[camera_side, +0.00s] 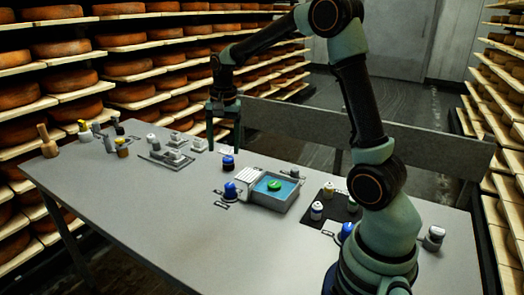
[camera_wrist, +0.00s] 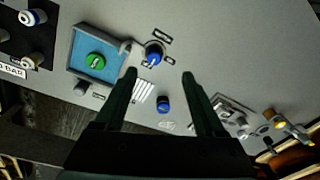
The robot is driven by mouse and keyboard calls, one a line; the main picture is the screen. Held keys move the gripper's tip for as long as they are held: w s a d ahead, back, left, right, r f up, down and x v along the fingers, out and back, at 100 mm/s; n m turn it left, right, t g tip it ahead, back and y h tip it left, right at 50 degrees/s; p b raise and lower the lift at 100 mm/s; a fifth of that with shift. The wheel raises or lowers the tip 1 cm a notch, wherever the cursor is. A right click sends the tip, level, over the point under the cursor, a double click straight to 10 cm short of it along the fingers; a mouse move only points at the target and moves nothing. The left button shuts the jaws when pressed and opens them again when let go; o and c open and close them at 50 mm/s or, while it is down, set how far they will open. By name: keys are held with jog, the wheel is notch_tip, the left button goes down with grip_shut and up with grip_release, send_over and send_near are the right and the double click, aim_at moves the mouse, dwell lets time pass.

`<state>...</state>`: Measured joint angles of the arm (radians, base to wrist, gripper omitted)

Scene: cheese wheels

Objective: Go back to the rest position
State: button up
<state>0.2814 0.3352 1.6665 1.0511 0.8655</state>
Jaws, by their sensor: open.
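My gripper (camera_side: 224,140) is open and empty. In the side view it hangs above the far edge of the grey table (camera_side: 150,225), fingers pointing down. In the wrist view my gripper (camera_wrist: 159,76) shows two dark green fingers spread apart with nothing between the tips. My arm is bent, raised over the table's right part and reaching left.
A grey tray with a blue floor (camera_side: 283,203) holds a green round piece (camera_side: 274,185). A blue knob (camera_side: 230,190) stands left of it. A dark mat (camera_side: 340,207) bears white-capped pieces. A raised grey board (camera_side: 350,135) runs behind the table. Cheese shelves (camera_side: 120,65) stand beyond.

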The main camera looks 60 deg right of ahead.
jog(key=s+a+r+n+t, duration=0.2)
jog(key=s+a+r+n, duration=0.1)
jog(key=s+a+n, duration=0.3)
jog(key=s+a+r+n+t, duration=0.2)
jog(key=s+a+r+n, duration=0.1)
jog(key=s+a+n, duration=0.3)
jog(key=s+n, duration=0.1)
jog(key=s, duration=0.1)
jog(key=shift+s+a+r+t, duration=0.25)
jog(key=shift+s+r+t, duration=0.05)
jog(key=shift+s+r, duration=0.1)
